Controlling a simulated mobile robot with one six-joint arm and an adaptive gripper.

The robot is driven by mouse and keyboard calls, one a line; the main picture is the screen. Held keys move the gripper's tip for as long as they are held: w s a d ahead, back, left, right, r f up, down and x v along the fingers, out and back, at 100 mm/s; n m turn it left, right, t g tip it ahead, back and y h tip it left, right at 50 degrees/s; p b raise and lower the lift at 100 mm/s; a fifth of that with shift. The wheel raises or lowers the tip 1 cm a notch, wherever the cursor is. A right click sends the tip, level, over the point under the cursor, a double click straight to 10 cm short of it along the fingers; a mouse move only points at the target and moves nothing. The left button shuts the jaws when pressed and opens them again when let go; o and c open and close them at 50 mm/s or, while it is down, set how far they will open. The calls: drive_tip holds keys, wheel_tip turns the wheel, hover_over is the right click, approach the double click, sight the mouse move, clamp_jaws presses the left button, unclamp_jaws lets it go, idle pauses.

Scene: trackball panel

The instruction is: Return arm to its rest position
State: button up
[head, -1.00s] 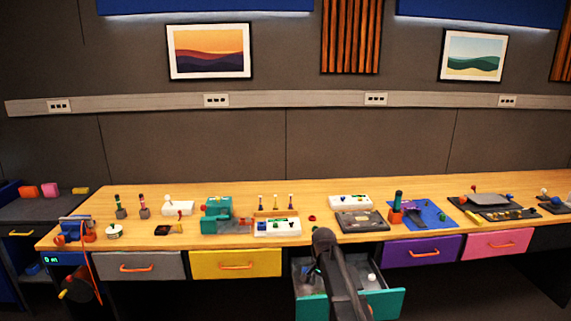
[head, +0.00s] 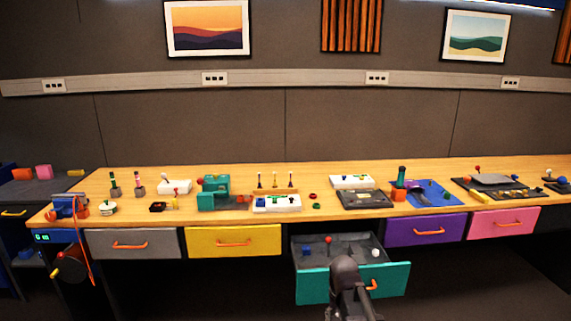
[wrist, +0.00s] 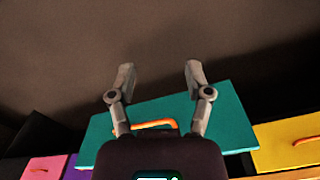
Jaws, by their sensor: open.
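My gripper (wrist: 158,80) is open and empty in the wrist view, its two fingers spread apart. Behind the fingers is the front of the teal drawer (wrist: 222,115), with its orange handle (wrist: 155,126) seen between them and not gripped. In the head view my dark arm stands low in front of the open teal drawer (head: 318,285), and the gripper's fingers cannot be made out there. The panel with a dark face (head: 364,199) lies on the bench above the drawer.
The teal drawer juts out from the bench (head: 330,217) and holds a few small items, including a red knob (head: 328,239) and a blue block (head: 306,252). The yellow drawer (head: 235,240) and purple drawer (head: 424,229) beside it are shut. The floor in front is clear.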

drive_tip(key=s+d+f+n+b, duration=0.2)
drive_tip(key=s+f+n+b, duration=0.1)
drive_tip(key=s+f+b, duration=0.5)
wheel_tip(320, 180, up, 24)
drive_tip(key=s+p, duration=0.1)
drive_tip(key=p, duration=2.4)
drive_tip(key=shift+a, duration=0.2)
drive_tip(key=shift+s, duration=0.1)
drive_tip(key=shift+c, duration=0.6)
drive_tip(key=shift+s, duration=0.15)
